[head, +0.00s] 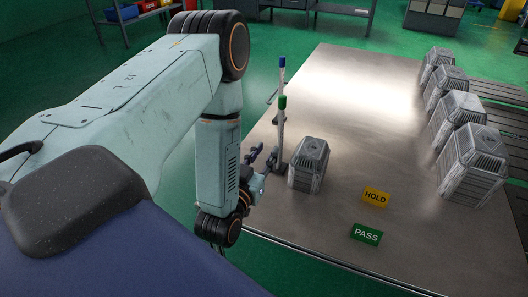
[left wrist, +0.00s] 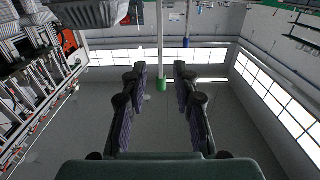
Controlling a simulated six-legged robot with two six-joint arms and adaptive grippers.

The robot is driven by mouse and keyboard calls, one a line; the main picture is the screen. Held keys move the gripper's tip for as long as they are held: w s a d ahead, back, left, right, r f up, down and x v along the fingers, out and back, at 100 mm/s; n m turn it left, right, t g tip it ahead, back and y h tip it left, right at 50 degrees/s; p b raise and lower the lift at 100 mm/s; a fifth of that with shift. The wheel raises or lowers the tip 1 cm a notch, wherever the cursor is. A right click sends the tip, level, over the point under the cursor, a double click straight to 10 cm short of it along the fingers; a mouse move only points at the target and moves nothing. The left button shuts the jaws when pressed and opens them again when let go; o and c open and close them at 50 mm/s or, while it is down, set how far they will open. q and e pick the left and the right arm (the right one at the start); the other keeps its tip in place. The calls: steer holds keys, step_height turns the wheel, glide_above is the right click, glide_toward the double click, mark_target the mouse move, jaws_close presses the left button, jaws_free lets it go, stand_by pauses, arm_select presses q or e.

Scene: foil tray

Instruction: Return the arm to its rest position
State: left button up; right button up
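My left arm reaches in from the left of the head view and bends down at the table's left edge. My left gripper (head: 264,156) is low beside two upright markers, one with a green cap (head: 282,102) and one with a blue cap (head: 282,62). In the left wrist view, the fingers of the left gripper (left wrist: 160,75) are spread with nothing held between them. The green cap (left wrist: 162,86) and the blue cap (left wrist: 186,42) appear beyond the fingertips there. My right gripper is not in view.
A grey ribbed housing (head: 309,163) stands on the metal table (head: 350,90) close to the gripper. Several similar housings (head: 470,165) line the right edge. A yellow HOLD sign (head: 376,196) and green PASS sign (head: 366,235) sit in front. The table's middle is clear.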

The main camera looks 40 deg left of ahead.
arm_select(q)
steer(key=shift+s+d+f, duration=0.1)
stand_by(0.5)
steer(key=s+d+f+g+h+p, duration=0.1)
steer(key=s+d+f+g, duration=0.1)
steer(key=s+f+g, duration=0.1)
steer(key=s+d+f+m+g+h, duration=0.1)
steer(key=s+d+f+g, duration=0.2)
steer(key=s+f, duration=0.1)
steer(key=s+d+f+g+h+p, duration=0.1)
steer(key=s+d+f+g+h, duration=0.1)
steer(key=s+f+g, duration=0.1)
steer(key=shift+s+d+f+m+p, duration=0.2)
steer(key=shift+s+f, duration=0.15)
steer(key=shift+f, duration=0.15)
steer(key=shift+s+d+f+m+p, duration=0.15)
steer(key=shift+s+f, duration=0.15)
steer(key=shift+f, duration=0.2)
steer(key=s+d+f+g, duration=0.1)
steer(key=s+g, duration=0.3)
steer(key=s, duration=0.4)
steer(key=s+d+g+p, duration=0.1)
steer(key=s+g, duration=0.3)
steer(key=s, duration=0.5)
steer(key=shift+s+d+f+m+h+p, duration=0.15)
steer(key=shift+d+f+m+h+p, duration=0.15)
steer(key=shift+f+m, duration=0.05)
